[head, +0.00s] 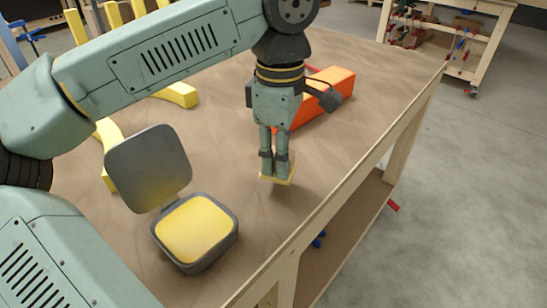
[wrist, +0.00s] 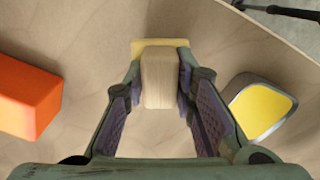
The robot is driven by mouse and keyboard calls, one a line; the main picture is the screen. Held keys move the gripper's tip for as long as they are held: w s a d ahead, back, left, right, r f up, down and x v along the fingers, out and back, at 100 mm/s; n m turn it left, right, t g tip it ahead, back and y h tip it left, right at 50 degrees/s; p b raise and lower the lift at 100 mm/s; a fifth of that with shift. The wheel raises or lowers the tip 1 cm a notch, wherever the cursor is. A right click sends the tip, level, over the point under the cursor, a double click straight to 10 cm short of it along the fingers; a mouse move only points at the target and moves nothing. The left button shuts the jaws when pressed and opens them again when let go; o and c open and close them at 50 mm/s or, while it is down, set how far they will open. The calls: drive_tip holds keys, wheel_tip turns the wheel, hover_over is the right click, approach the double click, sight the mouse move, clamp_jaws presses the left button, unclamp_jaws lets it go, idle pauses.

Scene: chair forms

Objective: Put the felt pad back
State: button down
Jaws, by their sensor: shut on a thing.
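My gripper (head: 274,168) points down over the table, its fingers closed on a pale block with a thin yellow base, which I take for the felt pad (wrist: 158,80). In the head view its yellow edge (head: 290,180) shows below the fingertips. I cannot tell whether it touches the table. In the wrist view the case (wrist: 240,84) is right of my gripper.
The brown table (head: 330,150) has a pale wooden rim (head: 345,180) on its right. An orange block (head: 325,95) lies behind my gripper. Yellow curved pieces (head: 178,95) lie at the back left. The surface between my gripper and the case is clear.

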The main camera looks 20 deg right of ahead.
drive_tip(key=shift+w+a, duration=0.15)
drive_tip(key=shift+w, duration=0.4)
drive_tip(key=f, duration=0.1)
drive_tip(key=f+p, duration=0.1)
drive_tip(key=f, duration=0.1)
drive_tip(key=shift+w+a, duration=0.1)
drive_tip(key=shift+w, duration=0.2)
drive_tip(key=shift+f, duration=0.35)
drive_tip(key=shift+f, duration=0.1)
drive_tip(key=shift+f, duration=0.15)
drive_tip(key=c, duration=1.3)
unclamp_jaws()
drive_tip(key=shift+c, duration=0.2)
wheel_tip(320, 180, up, 13)
drive_tip(key=shift+f+b, duration=0.2)
drive_tip(key=shift+b, duration=0.1)
